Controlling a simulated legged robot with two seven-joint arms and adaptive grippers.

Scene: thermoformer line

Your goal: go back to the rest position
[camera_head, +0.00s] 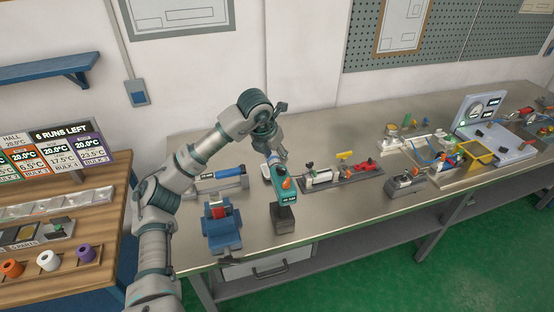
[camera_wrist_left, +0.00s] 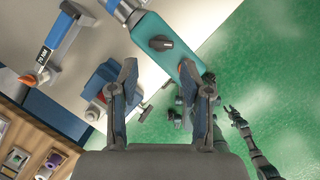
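My left gripper (camera_head: 271,148) hangs over the steel bench, pointing down above a teal device with a dark knob (camera_head: 284,186). In the left wrist view its two fingers (camera_wrist_left: 159,85) are spread apart with nothing held between them. The teal device (camera_wrist_left: 165,42) shows beyond the fingers, apart from them as far as I can tell. A dark gripper, which looks like my right one (camera_wrist_left: 234,115), shows small over the green floor in the left wrist view. Its finger opening is too small to judge.
On the steel bench (camera_head: 365,215), a blue fixture (camera_head: 221,234) and a blue-grey cylinder unit (camera_head: 222,180) stand near my left arm. Several more fixtures stand to the right. A wooden table (camera_head: 112,225) with spools and signs is at the left. The front-middle bench top is partly clear.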

